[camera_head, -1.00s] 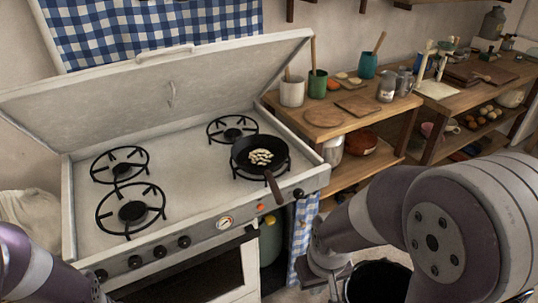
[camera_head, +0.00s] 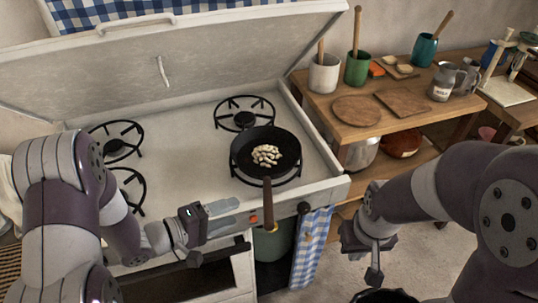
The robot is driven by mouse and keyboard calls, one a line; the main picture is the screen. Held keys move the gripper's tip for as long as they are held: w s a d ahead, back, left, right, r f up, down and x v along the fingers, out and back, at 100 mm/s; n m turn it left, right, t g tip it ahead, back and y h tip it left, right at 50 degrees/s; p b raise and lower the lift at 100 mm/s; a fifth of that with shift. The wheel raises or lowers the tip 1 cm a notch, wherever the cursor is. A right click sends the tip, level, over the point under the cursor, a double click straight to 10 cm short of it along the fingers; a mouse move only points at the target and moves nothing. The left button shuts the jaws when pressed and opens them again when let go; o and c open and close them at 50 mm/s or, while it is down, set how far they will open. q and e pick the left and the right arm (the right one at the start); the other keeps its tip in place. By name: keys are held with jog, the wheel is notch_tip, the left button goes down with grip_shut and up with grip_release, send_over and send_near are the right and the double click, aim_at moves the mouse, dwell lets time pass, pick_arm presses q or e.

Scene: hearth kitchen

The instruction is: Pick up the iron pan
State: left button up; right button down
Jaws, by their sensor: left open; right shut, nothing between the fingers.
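The dark iron pan (camera_head: 245,150) sits on the front right burner of the stove, with several pale pieces of food (camera_head: 266,155) in it. Its brown handle points toward me, past the stove's front edge. My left gripper (camera_head: 236,213) is open, just left of the handle, with its fingers pointing right toward it. The handle does not appear to be between the fingers. My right gripper (camera_head: 374,268) is shut and empty, off to the right of the stove and apart from the pan.
The white stove (camera_head: 190,140) has its lid (camera_head: 160,65) raised behind the burners. Knobs and an oven handle line its front. A blue checked cloth (camera_head: 311,245) hangs to its right. A wooden shelf unit (camera_head: 345,125) stands right of it, holding cups, boards and a jug.

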aim_at(268, 198)
pick_arm(q)
jog(key=x, duration=1.1)
jog(key=shift+d+r, duration=0.1)
jog(key=shift+d, duration=0.05)
jog(key=shift+w+d, duration=0.25)
jog(key=shift+d, duration=0.05)
jog(key=shift+s+a, duration=0.1)
jog(key=c, duration=0.4)
grip_shut()
